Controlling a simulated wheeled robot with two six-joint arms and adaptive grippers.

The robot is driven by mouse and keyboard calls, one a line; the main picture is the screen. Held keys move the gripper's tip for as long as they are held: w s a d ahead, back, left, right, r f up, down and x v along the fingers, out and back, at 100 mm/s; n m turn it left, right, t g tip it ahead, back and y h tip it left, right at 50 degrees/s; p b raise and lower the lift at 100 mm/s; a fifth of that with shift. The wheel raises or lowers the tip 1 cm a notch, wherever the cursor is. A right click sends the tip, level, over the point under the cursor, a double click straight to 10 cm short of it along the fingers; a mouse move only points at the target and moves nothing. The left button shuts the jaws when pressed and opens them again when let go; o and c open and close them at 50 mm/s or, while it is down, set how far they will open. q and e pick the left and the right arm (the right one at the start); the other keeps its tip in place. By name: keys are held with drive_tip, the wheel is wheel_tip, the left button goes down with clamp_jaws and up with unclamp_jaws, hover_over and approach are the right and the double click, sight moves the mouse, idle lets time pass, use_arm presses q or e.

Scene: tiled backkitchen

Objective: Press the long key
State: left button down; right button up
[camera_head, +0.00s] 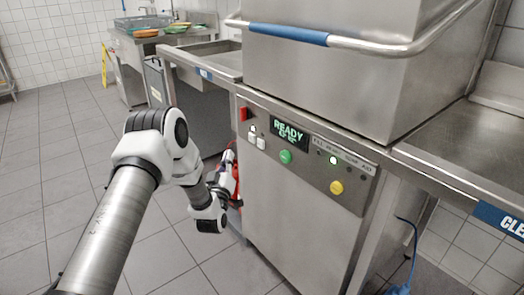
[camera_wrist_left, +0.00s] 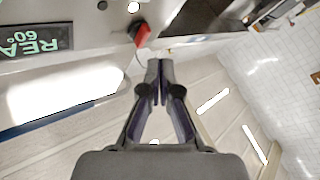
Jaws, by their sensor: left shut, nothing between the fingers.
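The front panel (camera_head: 310,150) of the steel dishwasher carries two small pale keys (camera_head: 257,140) side by side, below a small lit lamp and left of the green-lettered display (camera_head: 290,133). I cannot tell surely which of them is the long key. My left gripper (camera_wrist_left: 160,70) is shut and empty; in the wrist view its fingertips point toward the panel, just below the red switch (camera_wrist_left: 141,33), apparently without touching it. In the head view my left arm reaches to the lower left of the panel, and its fingers are hard to make out. My right gripper is not in view.
A red switch (camera_head: 243,114), a green button (camera_head: 286,157) and a yellow button (camera_head: 336,187) are on the same panel. A blue-gripped handle bar (camera_head: 290,34) crosses the hood above. Steel counters stand on both sides; the tiled floor (camera_head: 50,190) at left is clear.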

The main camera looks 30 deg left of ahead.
use_arm(q)
drive_tip(key=b, duration=0.5)
approach(257, 140)
drive_tip(key=w+a+r, duration=0.2)
drive_tip(key=w+a, duration=0.1)
drive_tip(key=w, duration=0.1)
drive_tip(key=shift+w, duration=0.25)
drive_tip(key=shift+p, duration=0.3)
idle(0.6)
drive_tip(key=shift+w+d+b, duration=0.15)
drive_tip(key=shift+w+b, duration=0.15)
drive_tip(key=shift+w, duration=0.1)
drive_tip(key=shift+w+d+b, duration=0.15)
drive_tip(key=shift+w+b, duration=0.15)
drive_tip(key=shift+w, duration=0.1)
idle(0.6)
drive_tip(key=shift+s, duration=0.1)
drive_tip(key=shift+s+a+p, duration=0.3)
drive_tip(key=shift+s+p, duration=0.1)
drive_tip(key=shift+s, duration=0.3)
